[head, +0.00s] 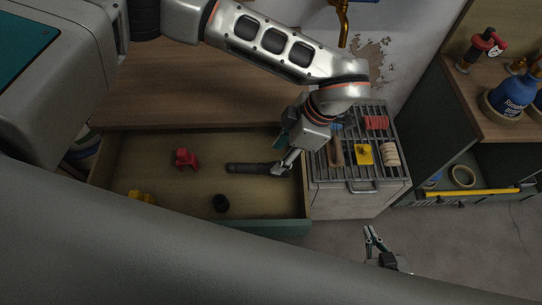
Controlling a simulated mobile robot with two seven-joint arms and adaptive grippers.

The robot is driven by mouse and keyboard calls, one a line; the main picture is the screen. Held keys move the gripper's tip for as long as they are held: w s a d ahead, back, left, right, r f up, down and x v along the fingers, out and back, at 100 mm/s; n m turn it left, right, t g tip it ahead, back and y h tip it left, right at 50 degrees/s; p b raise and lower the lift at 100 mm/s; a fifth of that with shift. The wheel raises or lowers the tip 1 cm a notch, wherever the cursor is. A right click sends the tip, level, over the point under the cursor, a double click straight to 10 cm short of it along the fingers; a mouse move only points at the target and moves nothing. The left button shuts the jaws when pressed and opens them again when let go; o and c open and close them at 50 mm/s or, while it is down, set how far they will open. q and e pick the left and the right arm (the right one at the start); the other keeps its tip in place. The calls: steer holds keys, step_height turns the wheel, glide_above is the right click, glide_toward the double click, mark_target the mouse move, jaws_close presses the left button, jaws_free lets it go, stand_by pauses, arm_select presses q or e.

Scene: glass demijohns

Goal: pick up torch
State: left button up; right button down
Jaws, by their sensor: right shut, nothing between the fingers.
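The torch (250,168), a dark cylinder, lies in the open wooden drawer, towards its right side. My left gripper (284,166) reaches down from above, with its fingertips at the right end of the torch. That end is partly hidden by the fingers. I cannot tell whether the fingers are closed on it or only beside it. My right gripper (371,235) is low in the picture over the floor, right of the drawer and away from the torch. It is shut and empty.
A grill (349,186) with food stands right of the drawer. A cabinet (427,125) with a blue bottle (513,94) stands at right.

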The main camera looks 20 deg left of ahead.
mark_target(265, 166)
arm_select(q)
steer(key=shift+w+a+f, duration=0.1)
steer(key=shift+w+a, duration=0.1)
steer(key=shift+w, duration=0.05)
steer(key=shift+s+a+f, duration=0.1)
steer(key=shift+s+a, duration=0.05)
steer(key=shift+s, duration=0.15)
steer(key=x, duration=0.6)
steer(key=shift+w+a, duration=0.1)
steer(key=shift+a, duration=0.15)
steer(key=shift+a+f, duration=0.1)
steer(key=shift+f, duration=0.15)
jaws_close()
arm_select(e)
steer(key=shift+d+r, duration=0.1)
steer(key=shift+r, duration=0.05)
